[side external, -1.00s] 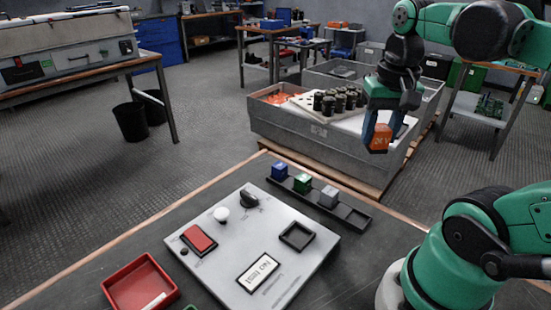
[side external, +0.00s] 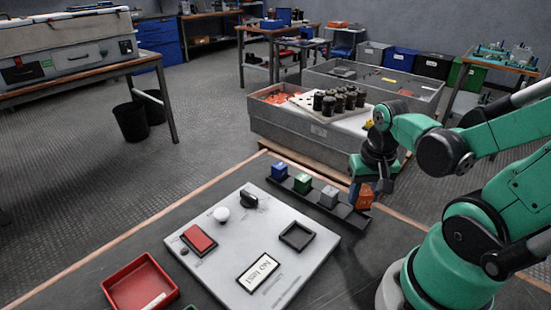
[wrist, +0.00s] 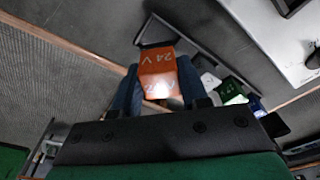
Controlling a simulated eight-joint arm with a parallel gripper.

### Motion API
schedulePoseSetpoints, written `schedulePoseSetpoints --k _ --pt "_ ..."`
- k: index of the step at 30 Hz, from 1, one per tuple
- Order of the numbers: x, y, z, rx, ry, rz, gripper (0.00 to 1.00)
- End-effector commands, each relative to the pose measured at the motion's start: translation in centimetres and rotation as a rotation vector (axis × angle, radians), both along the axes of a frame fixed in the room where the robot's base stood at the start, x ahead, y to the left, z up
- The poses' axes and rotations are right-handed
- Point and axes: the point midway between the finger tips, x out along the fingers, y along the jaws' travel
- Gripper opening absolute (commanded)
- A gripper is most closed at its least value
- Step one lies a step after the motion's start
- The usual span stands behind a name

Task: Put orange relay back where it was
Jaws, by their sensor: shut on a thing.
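The orange relay (side external: 365,198), marked 24 V, is held between the blue fingers of my gripper (side external: 362,190). In the wrist view the relay (wrist: 157,68) sits between both fingertips (wrist: 158,88). It is low over the right end of the black rack (side external: 336,208), in front of my view of that end; I cannot tell whether it touches. The rack holds a blue relay (side external: 279,171), a green relay (side external: 302,183) and a grey relay (side external: 329,196). Its right end beyond the grey relay shows no other relay.
A grey panel (side external: 225,255) with a red switch (side external: 199,239), white knob (side external: 221,214), black knob (side external: 249,200) and empty square frame (side external: 297,236) lies left of the rack. A red tray (side external: 140,284) is at the front left. A grey crate (side external: 300,128) stands behind the table.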

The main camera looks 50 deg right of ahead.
Motion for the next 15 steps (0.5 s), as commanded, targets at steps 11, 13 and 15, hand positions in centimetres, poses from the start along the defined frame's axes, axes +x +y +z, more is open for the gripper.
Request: schedulePoseSetpoints --k 11,13,15 --pt "0.1 0.0 -2.7 0.000 0.000 0.000 0.00" --pt "0.0 0.0 -2.8 0.000 0.000 0.000 0.00" --pt "0.0 0.0 -2.8 0.000 0.000 0.000 0.00"
